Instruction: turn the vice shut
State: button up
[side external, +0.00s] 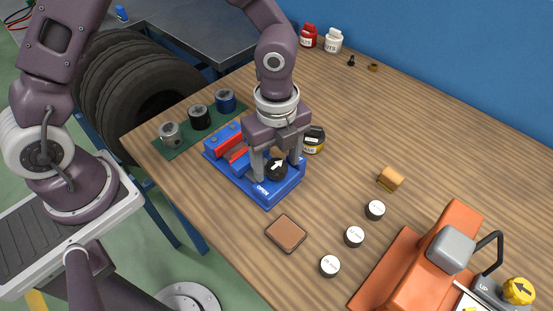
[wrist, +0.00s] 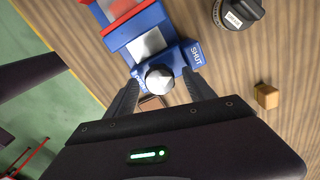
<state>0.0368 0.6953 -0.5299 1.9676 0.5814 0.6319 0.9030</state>
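The blue vice (side external: 283,195) with red jaw faces (side external: 238,153) sits on the wooden bench. Its dark round knob (side external: 277,169) has a white arrow on top. In the wrist view the knob's silver end (wrist: 160,77) faces me, and a "SHUT" label (wrist: 195,54) shows on the blue body. My gripper (side external: 278,170) points down over the knob. Its fingers stand apart on either side of the knob, with a gap visible in the wrist view (wrist: 161,78). It holds nothing.
A black jar (side external: 314,140) stands close behind the vice. Cylinders on a green mat (side external: 185,146) are at left. A brown square pad (side external: 286,233), white-topped discs (side external: 354,237), a tan block (side external: 390,178) and an orange device (side external: 430,260) lie right and front.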

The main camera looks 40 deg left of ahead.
aim_at(275, 164)
jog(key=shift+r, duration=0.1)
notch_tip(275, 164, up, 7)
jog(key=shift+f, duration=0.1)
dwell(0.3)
jog(key=shift+a+r, duration=0.15)
jog(key=shift+r, duration=0.1)
jog(key=s+a+r+n+t, duration=0.5)
jog(key=s+a+r+n, duration=0.7)
jog(key=n, duration=0.9)
jog(key=s+r, duration=0.2)
jog(key=s, duration=0.1)
jog(key=shift+s+t, duration=0.3)
jog(key=shift+a, duration=0.15)
